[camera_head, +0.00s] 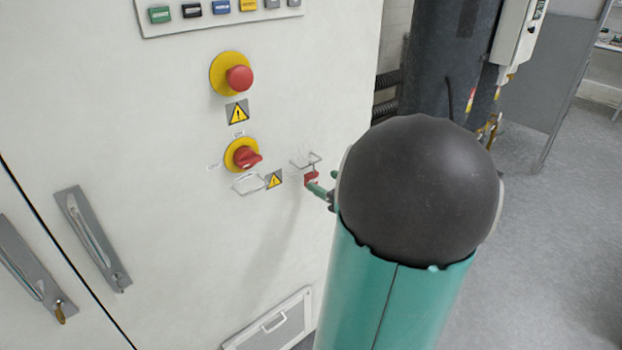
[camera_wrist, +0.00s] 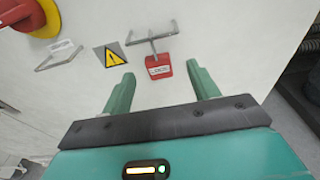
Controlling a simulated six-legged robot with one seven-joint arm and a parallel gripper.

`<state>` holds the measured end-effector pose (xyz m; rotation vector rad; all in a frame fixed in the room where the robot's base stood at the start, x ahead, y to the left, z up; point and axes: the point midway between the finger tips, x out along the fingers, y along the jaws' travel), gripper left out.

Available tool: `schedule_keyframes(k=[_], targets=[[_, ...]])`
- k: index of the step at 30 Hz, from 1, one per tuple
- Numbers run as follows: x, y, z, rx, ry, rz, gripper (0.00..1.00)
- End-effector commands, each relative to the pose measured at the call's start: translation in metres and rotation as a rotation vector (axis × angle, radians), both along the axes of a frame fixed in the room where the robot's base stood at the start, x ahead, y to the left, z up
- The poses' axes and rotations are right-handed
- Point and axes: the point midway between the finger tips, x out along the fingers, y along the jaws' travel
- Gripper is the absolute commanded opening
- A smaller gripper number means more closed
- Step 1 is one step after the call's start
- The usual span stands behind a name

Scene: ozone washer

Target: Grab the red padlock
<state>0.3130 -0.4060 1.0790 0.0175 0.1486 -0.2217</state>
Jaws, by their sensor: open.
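The red padlock (camera_head: 311,178) hangs by its shackle from a small wire bracket (camera_head: 305,160) on the front of the pale cabinet. In the wrist view the padlock (camera_wrist: 158,67) shows a white label and lies between and just beyond the two green fingers. My gripper (camera_wrist: 162,80) is open, with one finger on each side of the padlock's line; no contact shows. In the head view my gripper (camera_head: 322,190) is close by the padlock, partly hidden behind my own arm.
The cabinet front (camera_head: 200,240) carries a red rotary switch (camera_head: 243,156) on a yellow disc, an emergency button (camera_head: 236,77), a second wire bracket (camera_head: 249,184) and a warning sticker (camera_head: 274,179). Door handles (camera_head: 92,240) stand out at left. Open floor (camera_head: 530,240) lies to the right.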

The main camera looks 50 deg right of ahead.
Motion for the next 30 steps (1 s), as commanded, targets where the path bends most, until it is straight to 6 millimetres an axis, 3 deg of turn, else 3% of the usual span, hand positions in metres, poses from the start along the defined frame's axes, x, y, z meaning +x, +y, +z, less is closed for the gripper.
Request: schedule_keyframes(k=[7,15,23,30], targets=[[0.020,-0.003,-0.004,0.000,0.001,0.001,0.60],[0.056,-0.010,-0.011,0.000,0.000,0.002,0.60],[0.060,-0.011,-0.011,-0.001,0.001,0.000,0.60],[0.060,-0.010,-0.011,-0.001,0.001,0.000,0.15]])
